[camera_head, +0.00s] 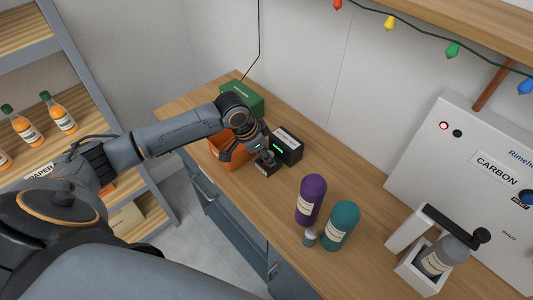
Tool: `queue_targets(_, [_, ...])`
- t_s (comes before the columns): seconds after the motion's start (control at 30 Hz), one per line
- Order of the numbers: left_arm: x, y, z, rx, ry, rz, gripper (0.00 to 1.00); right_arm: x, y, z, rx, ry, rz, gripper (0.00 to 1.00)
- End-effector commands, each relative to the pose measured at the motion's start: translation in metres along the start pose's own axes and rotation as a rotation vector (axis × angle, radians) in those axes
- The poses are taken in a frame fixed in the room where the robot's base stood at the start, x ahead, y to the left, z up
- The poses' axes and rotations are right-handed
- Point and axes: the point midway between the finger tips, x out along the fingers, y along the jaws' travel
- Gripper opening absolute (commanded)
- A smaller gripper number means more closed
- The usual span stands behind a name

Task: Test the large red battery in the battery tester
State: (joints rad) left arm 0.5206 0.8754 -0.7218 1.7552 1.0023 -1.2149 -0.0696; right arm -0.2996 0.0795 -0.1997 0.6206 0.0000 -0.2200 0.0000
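My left gripper (250,157) reaches over the wooden counter from the left, above the space between an orange bin and a black box. Its fingers are small and partly hidden by the wrist, so I cannot tell if they are open or shut. The black box (287,147) has a lit green display and a pale label; it may be the battery tester. A small dark block (266,170) sits beside it, just under the gripper. The orange bin (215,148) is left of the gripper, partly covered. I see no large red battery. My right gripper is not in view.
A green box (243,97) stands at the counter's far end. Purple (310,199) and teal (341,225) cylinders and a small bottle (310,236) stand nearer. A white holder (418,270) with a grey cylinder and a white panel (470,125) are right. Shelves with bottles (27,130) are left.

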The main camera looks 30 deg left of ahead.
Motion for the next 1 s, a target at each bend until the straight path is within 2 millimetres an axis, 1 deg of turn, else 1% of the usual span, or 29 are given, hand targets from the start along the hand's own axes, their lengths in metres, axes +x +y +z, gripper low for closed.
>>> queue_targets(0.03, [0.0, 0.0, 0.0, 0.0, 0.001, 0.0, 0.42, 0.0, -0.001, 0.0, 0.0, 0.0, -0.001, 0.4])
queue_targets(0.07, [0.0, 0.0, 0.0, 0.0, 0.001, 0.0, 0.48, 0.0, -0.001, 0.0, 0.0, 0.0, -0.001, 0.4])
queue_targets(0.1, [0.0, 0.0, 0.0, 0.0, 0.001, 0.0, 0.57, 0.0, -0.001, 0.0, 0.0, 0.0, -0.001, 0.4])
queue_targets(0.4, [-0.001, 0.0, 0.0, 0.0, -0.001, 0.0, 0.57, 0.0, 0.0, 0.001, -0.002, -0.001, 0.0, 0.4])
queue_targets(0.53, [-0.009, -0.001, 0.0, 0.0, -0.001, -0.002, 0.57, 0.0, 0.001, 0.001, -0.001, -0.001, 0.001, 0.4])
queue_targets(0.67, [-0.032, -0.001, 0.0, 0.001, 0.001, -0.004, 0.57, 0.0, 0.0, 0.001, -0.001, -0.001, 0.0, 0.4])
queue_targets(0.9, [-0.084, -0.002, 0.0, 0.001, 0.002, -0.004, 0.57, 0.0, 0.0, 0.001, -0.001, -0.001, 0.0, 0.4])
queue_targets(1.0, [-0.1, -0.001, 0.0, 0.001, 0.001, -0.004, 0.57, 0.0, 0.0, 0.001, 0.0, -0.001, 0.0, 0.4])
